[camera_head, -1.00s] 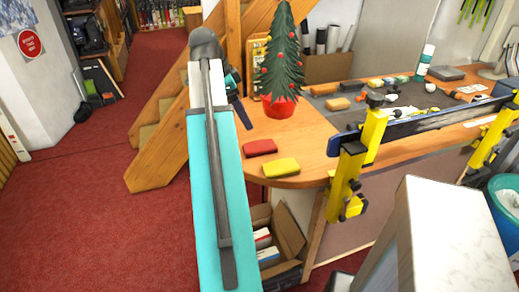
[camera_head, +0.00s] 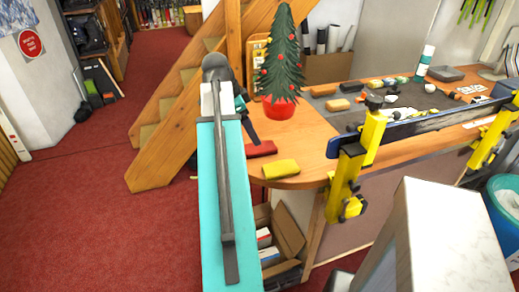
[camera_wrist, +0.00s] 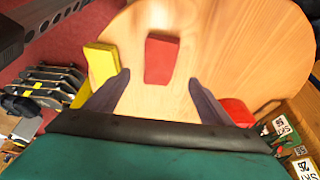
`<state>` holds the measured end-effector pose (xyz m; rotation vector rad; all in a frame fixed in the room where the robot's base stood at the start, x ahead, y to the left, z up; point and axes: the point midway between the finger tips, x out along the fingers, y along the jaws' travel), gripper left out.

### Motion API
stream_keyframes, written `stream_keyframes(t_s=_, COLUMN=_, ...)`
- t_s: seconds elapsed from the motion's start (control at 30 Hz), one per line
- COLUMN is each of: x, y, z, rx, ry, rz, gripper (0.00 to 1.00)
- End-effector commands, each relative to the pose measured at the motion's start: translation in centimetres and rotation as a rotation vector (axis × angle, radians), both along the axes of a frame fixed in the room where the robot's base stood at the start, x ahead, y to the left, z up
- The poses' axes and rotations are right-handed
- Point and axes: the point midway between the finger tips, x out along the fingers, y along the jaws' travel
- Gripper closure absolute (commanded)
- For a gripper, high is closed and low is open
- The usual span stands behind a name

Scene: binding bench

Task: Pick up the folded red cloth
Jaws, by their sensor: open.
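The folded red cloth (camera_head: 260,149) lies flat on the left end of the wooden bench, partly hidden behind my arm in the head view. In the wrist view the red cloth (camera_wrist: 161,60) lies ahead of and between my open fingers. My gripper (camera_wrist: 160,82) is open and empty, above the bench top. In the head view my gripper (camera_head: 246,118) is mostly hidden by my own arm, just left of the cloth. The cloth appears apart from both fingers.
A folded yellow cloth (camera_head: 281,169) lies beside the red one. A small decorated tree in a red pot (camera_head: 280,108) stands behind them. A yellow clamp (camera_head: 350,175) grips the bench edge at right. An open cardboard box (camera_head: 288,235) sits below the bench.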

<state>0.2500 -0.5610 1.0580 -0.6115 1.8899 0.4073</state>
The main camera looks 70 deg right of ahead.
Motion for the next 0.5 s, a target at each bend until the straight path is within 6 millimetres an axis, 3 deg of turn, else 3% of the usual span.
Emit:
stream_keyframes(t_s=0.2, x=-0.5, y=-0.3, z=-1.6, rx=0.001, ry=0.000, rz=0.000, gripper=0.25)
stream_keyframes(t_s=0.5, x=-0.6, y=-0.4, z=-1.9, rx=0.001, ry=-0.001, rz=0.001, gripper=0.25)
